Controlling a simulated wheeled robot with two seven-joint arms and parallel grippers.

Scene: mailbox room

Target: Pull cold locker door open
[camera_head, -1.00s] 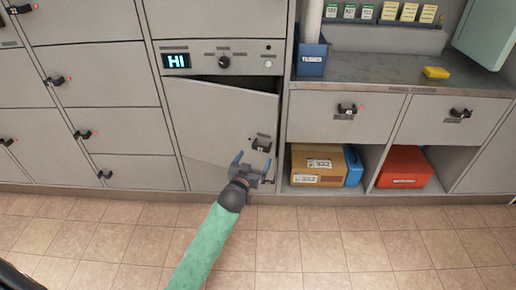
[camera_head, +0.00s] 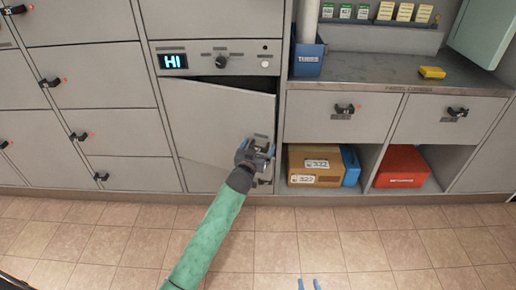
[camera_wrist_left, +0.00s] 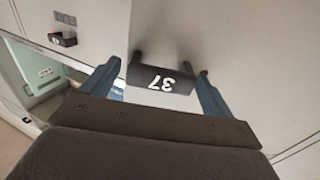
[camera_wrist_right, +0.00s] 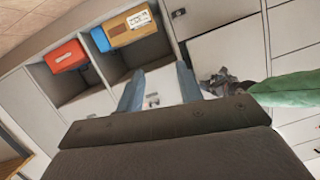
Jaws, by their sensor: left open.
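The cold locker door (camera_head: 218,120) is a grey panel below a panel with a lit "HI" display (camera_head: 173,61). It stands slightly ajar, with a dark gap along its top edge. My left gripper (camera_head: 262,150) is at the handle, low on the door's right side, and partly hides it. In the left wrist view, the dark handle (camera_wrist_left: 163,79) marked 37 lies between the open, spread fingers; I cannot tell whether they touch it. My right gripper (camera_wrist_right: 156,84) is open and empty; only its fingertips (camera_head: 309,284) show at the bottom of the head view.
Other closed lockers (camera_head: 98,75) stand to the left. To the right is a counter (camera_head: 385,75) with drawers, above shelves holding a cardboard box (camera_head: 316,165) and a red box (camera_head: 402,166). The tiled floor (camera_head: 350,230) in front is clear.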

